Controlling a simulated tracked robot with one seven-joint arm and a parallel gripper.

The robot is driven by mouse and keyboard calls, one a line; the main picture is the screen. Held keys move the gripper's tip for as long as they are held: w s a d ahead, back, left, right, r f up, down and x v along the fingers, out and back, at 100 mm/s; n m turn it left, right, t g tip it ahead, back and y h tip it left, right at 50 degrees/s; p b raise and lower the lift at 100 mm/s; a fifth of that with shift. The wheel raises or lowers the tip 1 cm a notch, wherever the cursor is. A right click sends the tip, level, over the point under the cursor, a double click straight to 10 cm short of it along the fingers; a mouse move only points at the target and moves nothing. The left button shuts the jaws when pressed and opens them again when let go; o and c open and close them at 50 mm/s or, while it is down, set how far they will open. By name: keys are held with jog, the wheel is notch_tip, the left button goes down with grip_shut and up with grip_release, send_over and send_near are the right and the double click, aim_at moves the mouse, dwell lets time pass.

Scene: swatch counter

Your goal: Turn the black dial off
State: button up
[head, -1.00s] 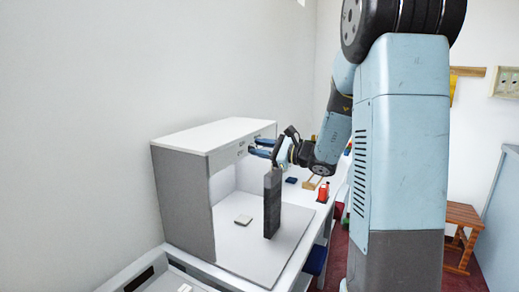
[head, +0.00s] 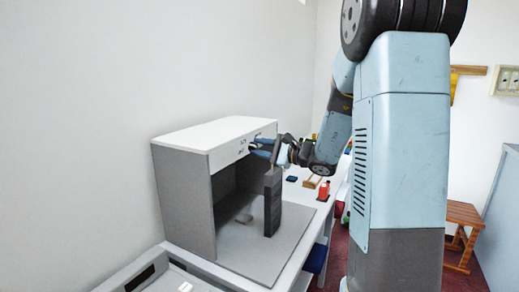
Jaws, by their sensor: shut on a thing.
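The light booth (head: 184,190) is a grey box with a white top, open at the front, standing on the counter against the left wall. Its interior is dim. A narrow white panel (head: 229,153) with small dark marks runs along its upper front edge. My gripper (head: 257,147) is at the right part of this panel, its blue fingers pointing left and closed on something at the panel. The black dial itself is hidden by the fingers, and its angle cannot be read.
A tall dark grey block (head: 272,208) stands upright at the booth's front, just below my gripper. A small flat swatch (head: 243,218) lies on the booth floor. A red bottle (head: 324,191) and small items sit farther along the counter. A wooden stool (head: 463,222) is at right.

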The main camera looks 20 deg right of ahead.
jog(key=shift+s+a+f+n, duration=0.1)
jog(key=shift+f+n, duration=0.2)
dwell(1.7)
jog(key=o, duration=1)
jog(key=shift+r, duration=0.2)
jog(key=shift+o, duration=0.2)
jog(key=v, duration=1.3)
jog(key=shift+s+d, duration=0.2)
jog(key=shift+d, duration=0.15)
jog(key=shift+c, duration=0.4)
